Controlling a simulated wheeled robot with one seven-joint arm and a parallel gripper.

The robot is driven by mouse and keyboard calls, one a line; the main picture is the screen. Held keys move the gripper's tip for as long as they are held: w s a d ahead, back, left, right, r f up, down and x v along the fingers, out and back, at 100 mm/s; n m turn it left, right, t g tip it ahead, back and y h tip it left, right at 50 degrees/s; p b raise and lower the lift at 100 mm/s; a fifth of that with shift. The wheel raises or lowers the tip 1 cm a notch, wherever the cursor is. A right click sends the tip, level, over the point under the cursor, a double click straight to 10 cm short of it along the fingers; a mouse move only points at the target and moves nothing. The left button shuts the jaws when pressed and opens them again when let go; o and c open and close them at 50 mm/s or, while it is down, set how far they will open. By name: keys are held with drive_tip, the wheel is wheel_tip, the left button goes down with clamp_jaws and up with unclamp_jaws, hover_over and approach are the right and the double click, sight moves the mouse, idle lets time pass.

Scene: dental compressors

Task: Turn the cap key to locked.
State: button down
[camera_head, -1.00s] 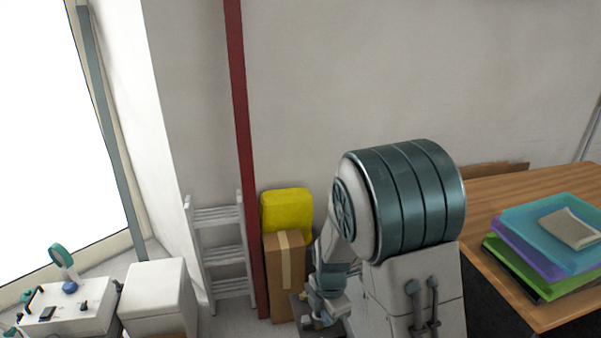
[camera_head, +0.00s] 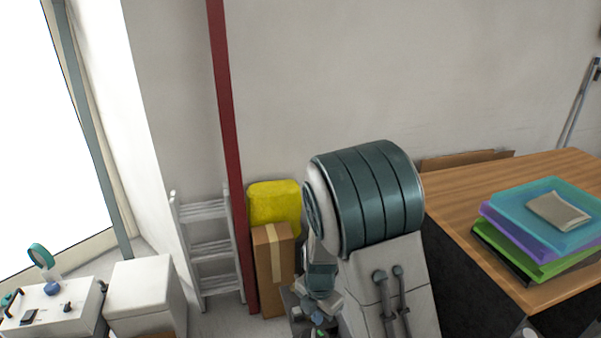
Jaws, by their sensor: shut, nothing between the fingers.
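My gripper (camera_head: 318,318) is small at the bottom centre, at the low end of the white and teal arm. It is shut, with nothing seen held in it. Dark grey parts and a small green spot lie close around it at the picture's lower edge. I cannot tell whether it touches any of them. I cannot make out the cap key or its lock position in this view.
A grey stepladder (camera_head: 208,248) leans near a red post (camera_head: 229,150). A wooden desk (camera_head: 460,200) with stacked trays (camera_head: 545,232) is right. A white console (camera_head: 50,305) is lower left.

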drive_tip(key=shift+f+b, duration=0.55)
drive_tip(key=shift+f, duration=0.3)
drive_tip(key=shift+s, duration=0.35)
drive_tip(key=shift+s+d+b, duration=0.25)
drive_tip(key=shift+d+b, duration=0.05)
drive_tip(key=shift+b, duration=0.85)
drive_tip(key=shift+s+d+b, duration=0.25)
drive_tip(key=shift+s+b, duration=0.05)
drive_tip(key=shift+b, duration=0.15)
drive_tip(key=shift+d, duration=0.1)
drive_tip(key=shift+w+d, duration=0.2)
wheel_tip(320, 180, up, 6)
drive_tip(key=p, duration=0.4)
